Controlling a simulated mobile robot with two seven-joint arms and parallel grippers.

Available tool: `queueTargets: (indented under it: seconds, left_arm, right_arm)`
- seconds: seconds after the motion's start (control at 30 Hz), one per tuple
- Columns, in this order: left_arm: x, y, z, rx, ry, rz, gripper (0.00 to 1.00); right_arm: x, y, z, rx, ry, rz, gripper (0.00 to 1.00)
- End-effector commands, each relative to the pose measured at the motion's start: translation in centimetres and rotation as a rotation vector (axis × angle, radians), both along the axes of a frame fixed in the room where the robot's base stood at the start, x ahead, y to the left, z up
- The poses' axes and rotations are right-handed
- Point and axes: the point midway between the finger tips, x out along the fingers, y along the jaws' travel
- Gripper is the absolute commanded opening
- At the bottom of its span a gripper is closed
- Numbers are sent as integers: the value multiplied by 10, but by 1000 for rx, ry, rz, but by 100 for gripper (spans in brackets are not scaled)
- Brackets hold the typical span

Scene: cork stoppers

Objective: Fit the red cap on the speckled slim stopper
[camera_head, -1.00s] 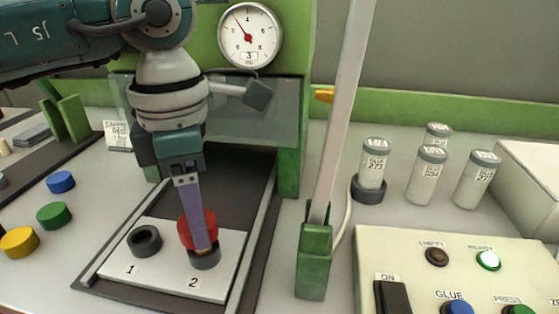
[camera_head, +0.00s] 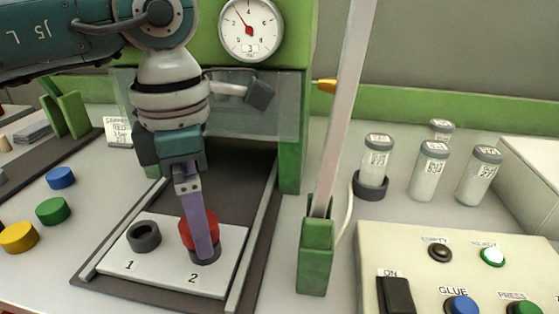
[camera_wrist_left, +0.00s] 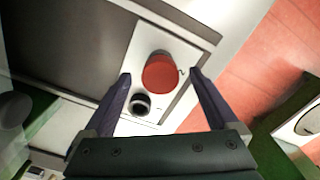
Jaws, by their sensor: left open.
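The red cap (camera_head: 190,230) is at the dark ring of place 2 on the white plate (camera_head: 140,277). It also shows in the left wrist view (camera_wrist_left: 163,73) from above. No speckled slim stopper can be made out; whatever is under the cap is hidden by it and by my finger. My left gripper (camera_head: 205,254) points down at place 2. In the left wrist view my left gripper (camera_wrist_left: 159,75) is open, with one finger on each side of the cap and gaps between. My right gripper is not in view.
The ring of place 1 (camera_head: 144,236) is empty. Blue (camera_head: 60,178), green (camera_head: 53,211) and yellow (camera_head: 18,237) caps lie at left. A green post (camera_head: 315,255) stands right of the plate, before a button panel (camera_head: 385,250). Several glue vials (camera_head: 430,170) stand behind. The gauge block (camera_head: 251,30) is behind my gripper.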

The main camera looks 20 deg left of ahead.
Motion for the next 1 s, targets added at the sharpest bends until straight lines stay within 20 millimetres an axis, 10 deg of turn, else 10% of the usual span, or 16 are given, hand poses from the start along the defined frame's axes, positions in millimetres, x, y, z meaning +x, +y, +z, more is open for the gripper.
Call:
queueTargets:
  seconds: [0.27,0.7,1.0]
  left_arm:
    - [0,0,3,0,-1,0,93]
    - [1,0,80,0,-4,-1,93]
    - [0,0,100,1,1,1,93]
  right_arm:
    - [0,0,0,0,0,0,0]
    - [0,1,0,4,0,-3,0]
    - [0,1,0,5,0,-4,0]
